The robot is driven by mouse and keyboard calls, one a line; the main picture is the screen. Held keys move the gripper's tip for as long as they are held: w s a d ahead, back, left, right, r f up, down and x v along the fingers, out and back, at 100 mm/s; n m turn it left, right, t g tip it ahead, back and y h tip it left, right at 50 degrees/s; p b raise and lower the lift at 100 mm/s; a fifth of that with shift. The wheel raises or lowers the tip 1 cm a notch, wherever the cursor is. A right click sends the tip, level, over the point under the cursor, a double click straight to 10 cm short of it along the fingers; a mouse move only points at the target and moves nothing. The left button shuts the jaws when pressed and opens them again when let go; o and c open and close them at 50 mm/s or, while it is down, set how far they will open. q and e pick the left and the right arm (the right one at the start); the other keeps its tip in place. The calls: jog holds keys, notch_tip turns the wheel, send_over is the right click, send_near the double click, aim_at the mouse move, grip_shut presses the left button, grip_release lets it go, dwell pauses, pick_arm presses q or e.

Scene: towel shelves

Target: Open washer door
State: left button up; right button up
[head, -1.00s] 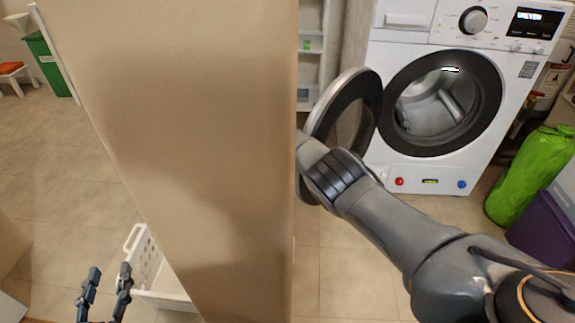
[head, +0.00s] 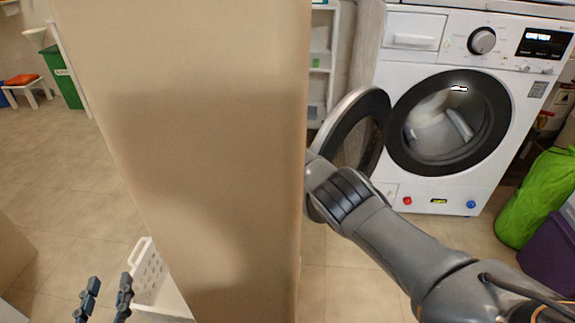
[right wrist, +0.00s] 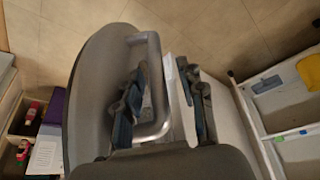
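The white washer (head: 440,190) stands at the right in the head view. Its round door (head: 370,112) is swung open to the left of the dark-rimmed opening. My right arm reaches to the door, and its gripper is hidden behind the beige panel in the head view. In the right wrist view, the door (right wrist: 95,90) carries a grey loop handle (right wrist: 155,75). My right gripper (right wrist: 168,82) has its fingers apart on either side of the handle's bar; firm contact is not visible. My left gripper (head: 108,287) is open and empty at the lower left.
A tall beige panel (head: 190,130) blocks the middle of the head view. A white basket (head: 150,275) stands on the floor behind it. A green bag (head: 537,195) and purple box (head: 552,245) stand right of the washer. Floor at left is largely clear.

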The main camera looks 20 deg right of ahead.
jog(key=v, duration=1.1)
jog(key=shift+r, duration=0.25)
jog(key=shift+s, duration=0.1)
